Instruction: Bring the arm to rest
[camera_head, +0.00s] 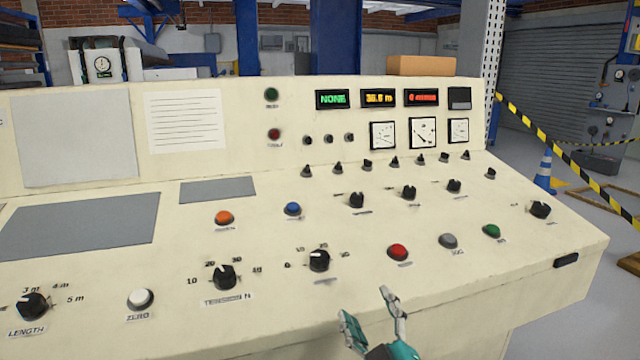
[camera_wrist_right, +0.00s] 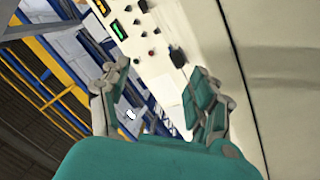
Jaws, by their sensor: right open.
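My right gripper (camera_head: 370,318) is at the bottom of the head view, in front of the lower front edge of the cream control console (camera_head: 420,290). Its two fingers are spread apart with nothing between them. In the right wrist view the open gripper (camera_wrist_right: 160,100) also shows empty, with part of the console face (camera_wrist_right: 150,60) beyond it. I cannot tell whether the gripper touches the console. My left gripper is not in view.
The console carries several knobs and buttons, including a red button (camera_head: 398,252), a black knob (camera_head: 319,261) and a white ZERO button (camera_head: 140,299). Yellow-black tape (camera_head: 565,163) and a blue cone (camera_head: 544,172) stand at the right. Open floor lies right of the console.

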